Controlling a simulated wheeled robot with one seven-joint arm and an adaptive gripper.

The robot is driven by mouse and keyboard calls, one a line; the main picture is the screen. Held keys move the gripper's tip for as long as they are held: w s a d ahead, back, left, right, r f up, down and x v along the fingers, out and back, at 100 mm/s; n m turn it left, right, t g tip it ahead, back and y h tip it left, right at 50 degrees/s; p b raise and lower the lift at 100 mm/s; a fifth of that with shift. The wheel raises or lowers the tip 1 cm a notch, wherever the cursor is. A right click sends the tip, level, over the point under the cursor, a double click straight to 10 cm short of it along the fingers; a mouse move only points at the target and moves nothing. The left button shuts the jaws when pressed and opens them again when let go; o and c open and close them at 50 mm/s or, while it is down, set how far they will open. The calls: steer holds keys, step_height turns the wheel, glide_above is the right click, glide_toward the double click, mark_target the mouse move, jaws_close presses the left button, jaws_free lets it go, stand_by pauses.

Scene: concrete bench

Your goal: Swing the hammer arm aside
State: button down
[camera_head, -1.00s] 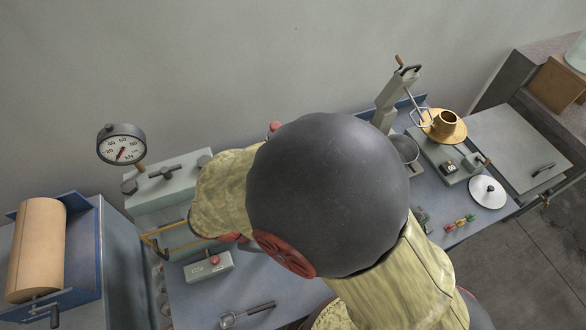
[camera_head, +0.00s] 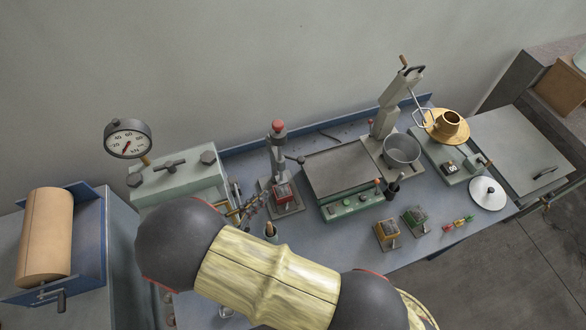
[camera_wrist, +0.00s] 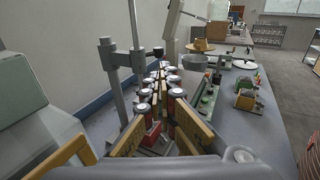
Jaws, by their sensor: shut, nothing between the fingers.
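A grey upright stand (camera_head: 279,165) with a red cap and a red block at its base stands mid-bench. A short side lever with a dark ball knob (camera_head: 300,160) juts from it. I take this lever to be the hammer arm, though its label does not show. In the wrist view, the stand's post (camera_wrist: 112,85) is left of the fingers and the dark knob (camera_wrist: 157,52) is just beyond their tips. My gripper (camera_head: 254,206) is shut and empty at the stand's left front. Its closed fingers (camera_wrist: 161,75) fill the wrist view's centre; contact with the lever cannot be told.
A green press with a dial gauge (camera_head: 128,139) is at left, beside a brown roller (camera_head: 45,236). A flat grey plate unit (camera_head: 343,170), a pan (camera_head: 402,150) and a slanted post (camera_head: 392,105) are to the right. The small yellow box (camera_head: 387,235) sits near the front edge.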

mark_target(300, 163)
steer(key=x, duration=1.4)
steer(key=shift+r+p, duration=0.1)
steer(key=shift+p, duration=0.3)
steer(key=shift+w+d, duration=0.1)
steer(key=shift+d, duration=0.1)
